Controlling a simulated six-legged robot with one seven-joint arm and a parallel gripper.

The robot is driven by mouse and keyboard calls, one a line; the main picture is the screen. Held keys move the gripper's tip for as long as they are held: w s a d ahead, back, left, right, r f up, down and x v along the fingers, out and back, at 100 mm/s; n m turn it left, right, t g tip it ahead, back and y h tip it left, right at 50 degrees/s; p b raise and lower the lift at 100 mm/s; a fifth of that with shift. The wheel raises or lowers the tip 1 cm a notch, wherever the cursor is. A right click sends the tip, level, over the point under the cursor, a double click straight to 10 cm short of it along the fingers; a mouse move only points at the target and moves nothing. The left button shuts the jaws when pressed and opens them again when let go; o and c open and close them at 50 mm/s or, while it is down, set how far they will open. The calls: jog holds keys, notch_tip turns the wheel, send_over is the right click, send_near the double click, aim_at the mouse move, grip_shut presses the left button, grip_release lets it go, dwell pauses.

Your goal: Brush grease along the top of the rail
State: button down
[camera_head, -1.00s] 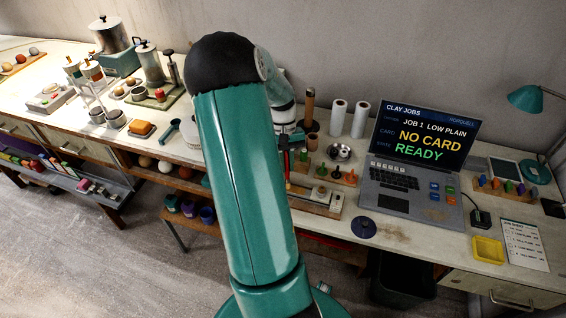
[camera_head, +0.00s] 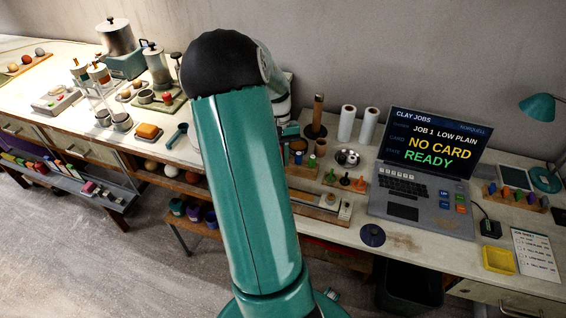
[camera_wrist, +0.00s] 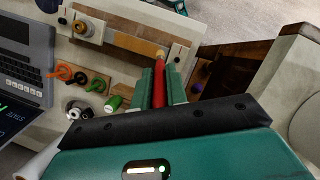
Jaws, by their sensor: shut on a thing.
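My gripper (camera_wrist: 162,88) is shut on the red handle of a brush (camera_wrist: 159,92) in the wrist view. The brush's pale tip (camera_wrist: 161,54) points toward the rail (camera_wrist: 134,43), a brown strip set in a pale base. The tip appears at the strip's near end; I cannot tell whether it touches. In the head view the rail's base (camera_head: 325,208) lies at the bench's front edge, partly hidden by my arm. The brush and most of my gripper are hidden there behind my arm.
A laptop (camera_head: 420,175), a dark disc (camera_head: 372,235) and a yellow tray (camera_head: 498,260) are to the right. Two white rolls (camera_head: 357,124) stand at the back.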

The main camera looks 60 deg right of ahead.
jog(key=shift+s+r, duration=0.15)
jog(key=shift+r, duration=2.15)
